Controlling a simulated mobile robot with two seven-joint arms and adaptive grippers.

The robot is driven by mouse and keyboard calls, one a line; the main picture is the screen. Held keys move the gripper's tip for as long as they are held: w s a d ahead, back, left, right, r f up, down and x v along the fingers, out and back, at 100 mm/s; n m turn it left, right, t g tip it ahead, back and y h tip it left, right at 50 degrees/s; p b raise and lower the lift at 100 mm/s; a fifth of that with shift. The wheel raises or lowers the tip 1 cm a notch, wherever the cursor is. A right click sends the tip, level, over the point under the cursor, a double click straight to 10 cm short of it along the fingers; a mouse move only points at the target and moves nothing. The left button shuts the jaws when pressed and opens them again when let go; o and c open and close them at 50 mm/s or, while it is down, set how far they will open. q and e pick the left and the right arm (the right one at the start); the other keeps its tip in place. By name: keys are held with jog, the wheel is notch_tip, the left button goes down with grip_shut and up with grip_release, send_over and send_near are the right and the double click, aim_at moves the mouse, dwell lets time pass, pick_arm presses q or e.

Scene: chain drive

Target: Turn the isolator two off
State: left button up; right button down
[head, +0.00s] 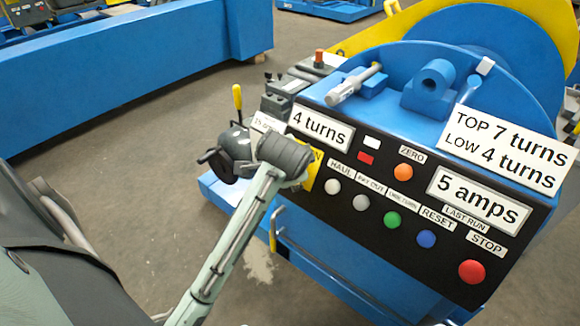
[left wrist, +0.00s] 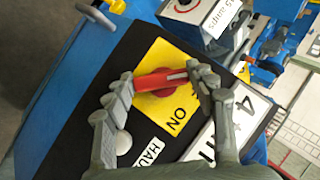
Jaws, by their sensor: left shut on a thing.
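The isolator handle (left wrist: 155,81) is a red bar with a pale mark on its right end, mounted on a yellow plate (left wrist: 172,112) that reads ON, in the left wrist view. My left gripper (left wrist: 162,78) is closed across the bar, with a finger at each end of it. In the head view my left gripper (head: 240,155) and wrist are at the left end of the black control panel. They hide the handle, and only a strip of the yellow plate (head: 313,170) shows. My right gripper is not in view.
The black panel carries a white button (head: 333,186), green button (head: 392,220), blue button (head: 426,239) and red stop button (head: 471,271). A lever with a yellow knob (head: 237,97) stands beyond my wrist. A blue frame (head: 140,65) lies across the floor at upper left.

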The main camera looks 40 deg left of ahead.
pick_arm(q)
jog(key=shift+d, duration=0.1)
jog(key=o, duration=1.2)
jog(key=shift+c, duration=0.2)
jog(key=v, duration=0.7)
jog(key=shift+s+r, duration=0.2)
jog(key=shift+w+f, duration=0.1)
jog(key=x, duration=0.7)
jog(key=shift+w+f, duration=0.1)
jog(key=shift+f, duration=0.1)
jog(key=shift+m+t+y, duration=0.3)
jog(key=shift+m, duration=0.2)
